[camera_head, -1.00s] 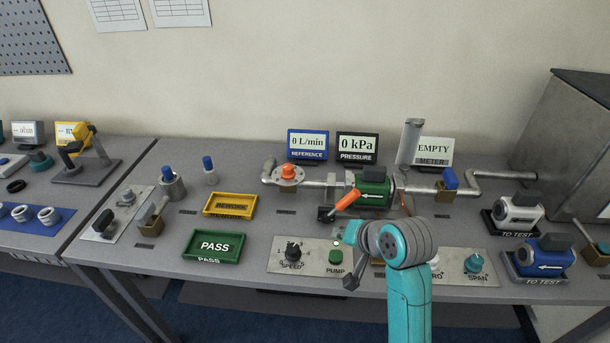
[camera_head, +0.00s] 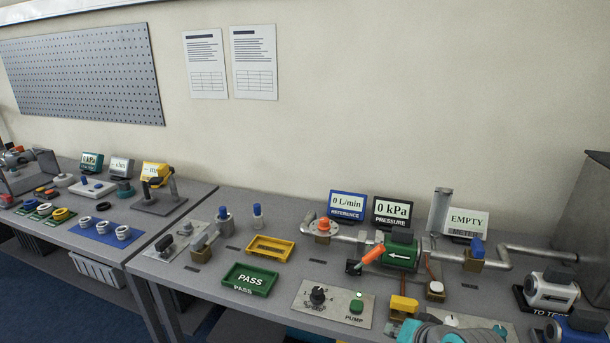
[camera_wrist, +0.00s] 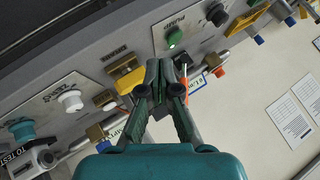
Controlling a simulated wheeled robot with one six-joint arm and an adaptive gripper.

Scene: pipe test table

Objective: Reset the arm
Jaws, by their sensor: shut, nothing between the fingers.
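My teal arm shows only at the bottom edge of the head view, below the test rig; its fingers cannot be made out there. In the wrist view my gripper (camera_wrist: 159,66) has its dark fingers together at the tips, with nothing between them. Past the tips are the green PUMP button (camera_wrist: 175,38), a yellow block (camera_wrist: 130,80) and an orange handle (camera_wrist: 192,85). In the head view the orange handle (camera_head: 371,255) sits on the pipe line beside the green meter (camera_head: 402,252). The gripper appears apart from the bench; the exact gap cannot be told.
The green PASS tray (camera_head: 249,279) and yellow tray (camera_head: 270,248) are empty. The PUMP panel (camera_head: 333,303) is at the bench front. White (camera_head: 552,291) and blue (camera_head: 580,330) meters stand at the right, near a grey cabinet (camera_head: 590,210). A second bench is at the left.

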